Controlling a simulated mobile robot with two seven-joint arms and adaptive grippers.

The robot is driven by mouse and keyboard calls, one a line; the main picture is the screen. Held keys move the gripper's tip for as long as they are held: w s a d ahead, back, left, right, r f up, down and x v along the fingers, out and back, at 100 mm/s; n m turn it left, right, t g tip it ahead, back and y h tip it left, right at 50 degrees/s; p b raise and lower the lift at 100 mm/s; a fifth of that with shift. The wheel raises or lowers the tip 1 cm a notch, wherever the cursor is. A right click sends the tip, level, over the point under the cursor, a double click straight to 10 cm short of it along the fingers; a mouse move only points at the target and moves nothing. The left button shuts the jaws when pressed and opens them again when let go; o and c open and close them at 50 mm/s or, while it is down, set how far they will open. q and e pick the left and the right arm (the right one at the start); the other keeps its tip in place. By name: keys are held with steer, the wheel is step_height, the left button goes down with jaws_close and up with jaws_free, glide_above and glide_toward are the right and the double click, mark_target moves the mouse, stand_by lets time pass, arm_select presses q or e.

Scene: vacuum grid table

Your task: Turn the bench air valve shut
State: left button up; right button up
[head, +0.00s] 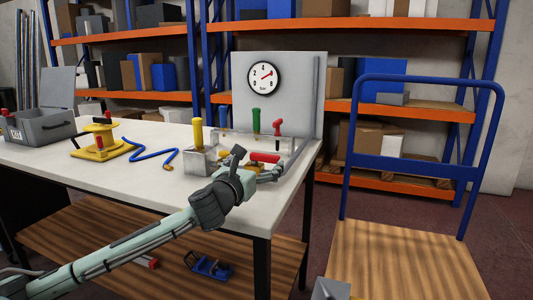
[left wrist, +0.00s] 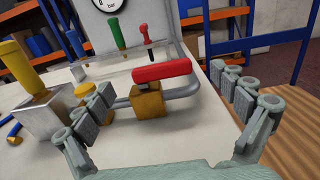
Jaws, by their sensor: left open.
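The bench air valve has a red lever handle (head: 265,157) over a small brass body, near the right end of the white bench. In the left wrist view the red handle (left wrist: 162,71) lies nearly level, roughly along the grey pipe, above the brass body (left wrist: 148,101). My left gripper (head: 256,166) is at the valve, its fingers spread. In the left wrist view, my left gripper (left wrist: 166,88) has one finger on each side of the valve, with visible space between the handle and the right finger. In the head view the gripper partly hides the brass body. My right gripper is not in view.
A grey panel with a pressure gauge (head: 264,77) stands behind the valve. A metal block with a yellow handle (head: 198,134) stands left of it; green (head: 256,121) and red-handled tools stand behind. A blue hose (head: 150,155) lies further left. A blue-railed cart (head: 405,260) stands right.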

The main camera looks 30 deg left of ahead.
mark_target(263, 157)
arm_select(q)
steer(key=x, duration=0.4)
steer(key=shift+w, duration=0.1)
steer(key=shift+w+a, duration=0.15)
steer(key=shift+w, duration=0.5)
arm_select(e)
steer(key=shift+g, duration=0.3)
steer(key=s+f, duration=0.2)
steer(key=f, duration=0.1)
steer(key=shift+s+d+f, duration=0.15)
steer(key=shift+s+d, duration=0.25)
arm_select(q)
steer(key=c, duration=1.7)
steer(key=shift+a+f, duration=0.1)
